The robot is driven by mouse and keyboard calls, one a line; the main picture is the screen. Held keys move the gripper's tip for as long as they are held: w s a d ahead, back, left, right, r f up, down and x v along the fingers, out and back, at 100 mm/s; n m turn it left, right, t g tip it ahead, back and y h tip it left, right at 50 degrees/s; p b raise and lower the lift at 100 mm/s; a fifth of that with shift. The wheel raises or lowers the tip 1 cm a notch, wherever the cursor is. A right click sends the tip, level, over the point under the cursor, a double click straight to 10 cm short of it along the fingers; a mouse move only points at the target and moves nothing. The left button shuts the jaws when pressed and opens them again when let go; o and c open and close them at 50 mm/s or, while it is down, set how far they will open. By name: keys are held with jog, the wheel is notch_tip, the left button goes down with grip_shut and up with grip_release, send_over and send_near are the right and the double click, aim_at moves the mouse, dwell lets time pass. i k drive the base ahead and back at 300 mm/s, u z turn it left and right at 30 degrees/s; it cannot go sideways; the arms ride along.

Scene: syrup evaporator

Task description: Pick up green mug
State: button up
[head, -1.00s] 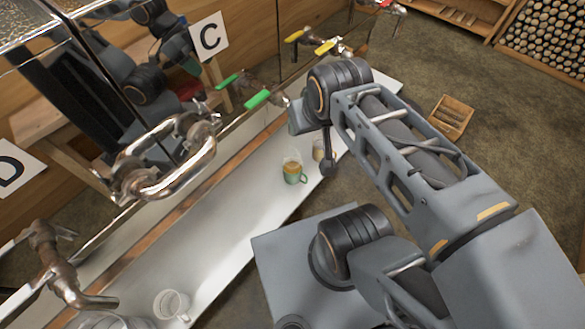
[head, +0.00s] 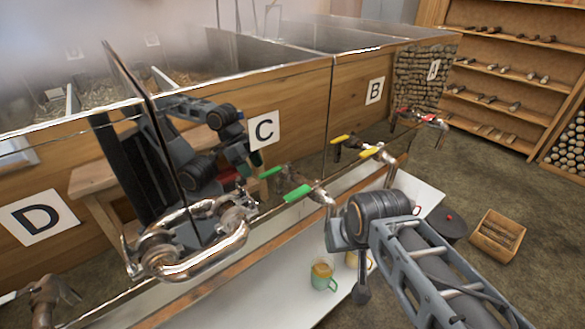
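A green mug (head: 323,281) with amber contents stands upright on the long white shelf (head: 275,295), below the green-handled taps. Its handle is toward the right. My arm reaches in from the lower right. A dark part at its end (head: 361,291), which may be my gripper, hangs to the right of the mug and apart from it. The fingers cannot be made out, so I cannot tell whether they are open or shut.
A second, pale mug (head: 352,259) stands just behind and right of the green mug, partly hidden by my arm. Green-handled taps (head: 297,190) and yellow-handled taps (head: 352,148) jut over the shelf. A wooden crate (head: 497,236) sits on the floor at right.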

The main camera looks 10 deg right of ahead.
aim_at(323, 267)
jog(key=z, duration=1.8)
jog(key=k, duration=1)
jog(key=u, duration=1.85)
